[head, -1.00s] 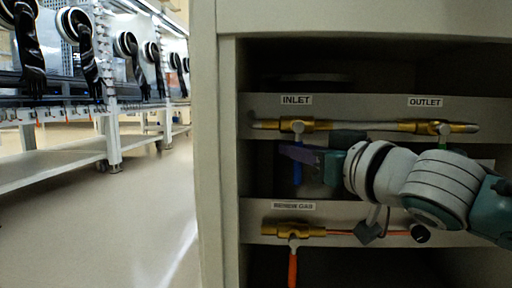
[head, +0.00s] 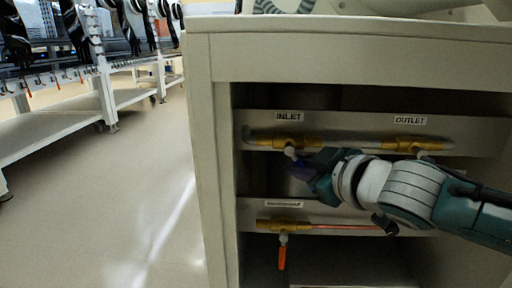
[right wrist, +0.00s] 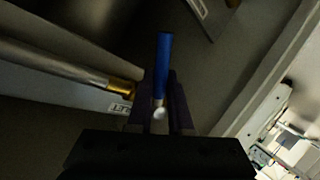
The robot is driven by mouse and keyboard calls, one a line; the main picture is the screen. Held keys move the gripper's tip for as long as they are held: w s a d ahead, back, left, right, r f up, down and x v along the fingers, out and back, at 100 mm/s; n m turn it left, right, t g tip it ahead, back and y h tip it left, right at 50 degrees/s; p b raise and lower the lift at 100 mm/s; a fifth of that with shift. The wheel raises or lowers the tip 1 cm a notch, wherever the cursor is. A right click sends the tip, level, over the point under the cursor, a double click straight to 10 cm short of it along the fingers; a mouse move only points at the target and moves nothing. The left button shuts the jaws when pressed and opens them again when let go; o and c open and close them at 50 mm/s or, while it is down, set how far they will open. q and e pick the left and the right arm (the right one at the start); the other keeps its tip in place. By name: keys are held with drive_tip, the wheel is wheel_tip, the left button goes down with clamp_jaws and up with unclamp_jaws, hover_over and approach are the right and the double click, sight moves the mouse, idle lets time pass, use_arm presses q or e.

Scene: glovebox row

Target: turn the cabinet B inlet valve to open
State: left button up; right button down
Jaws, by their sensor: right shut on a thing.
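The inlet valve is a brass body (head: 288,142) on a pipe under the INLET label (head: 289,117), inside the open cabinet. Its blue lever (right wrist: 164,62) sticks out between the fingers in the right wrist view, with a pale stem at its lower end. My right gripper (head: 303,169) reaches in from the right, just below the valve, and is shut on the lever. In the head view the gripper mostly hides the lever, so its exact angle is hard to tell. My left gripper is not in view.
The outlet valve (head: 407,146) sits on the same pipe to the right, partly behind my arm. Below is another brass valve (head: 284,225) with an orange lever (head: 282,257) hanging down. The cabinet's left side panel (head: 212,165) borders the opening. Free floor (head: 135,190) lies left.

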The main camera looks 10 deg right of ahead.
idle(0.3)
drive_tip(key=shift+d, duration=0.1)
drive_tip(key=c, duration=0.8)
unclamp_jaws()
drive_tip(key=shift+c, duration=0.2)
drive_tip(key=shift+s+r+p, duration=0.15)
drive_tip(key=shift+s+p, duration=0.1)
drive_tip(key=shift+p, duration=0.15)
drive_tip(key=p+v, duration=0.5)
drive_tip(key=v, duration=0.4)
drive_tip(key=shift+s, duration=0.25)
drive_tip(key=shift+r, duration=0.1)
